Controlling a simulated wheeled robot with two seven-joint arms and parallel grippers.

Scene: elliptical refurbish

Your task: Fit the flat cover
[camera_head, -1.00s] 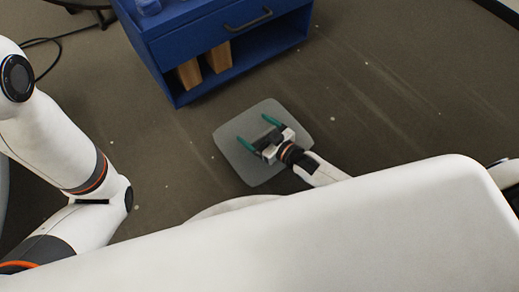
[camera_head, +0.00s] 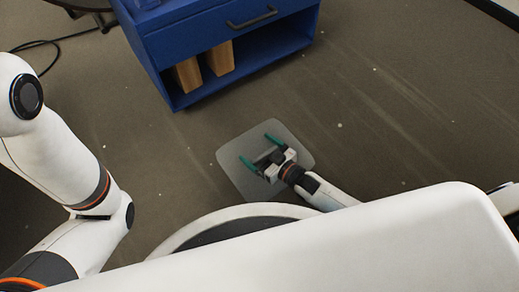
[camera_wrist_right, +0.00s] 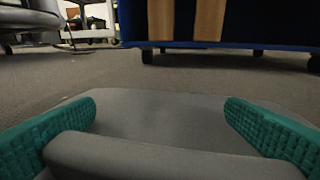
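The flat cover (camera_head: 236,176) is a thin grey plate with rounded corners, in the middle of the head view. My right gripper (camera_head: 256,148) is over it, its two green fingers set wide apart. In the right wrist view a grey bar (camera_wrist_right: 165,157), which looks like the cover's handle, spans the gap between the fingers (camera_wrist_right: 160,130), and the plate (camera_wrist_right: 165,112) stretches out beyond it.
A blue cabinet (camera_head: 195,45) with a drawer handle and an open lower shelf stands at the top. Wooden-coloured pieces (camera_head: 220,58) stand in the shelf. A black cable (camera_head: 50,40) lies at the upper left. The brown floor (camera_head: 400,110) is clear to the right.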

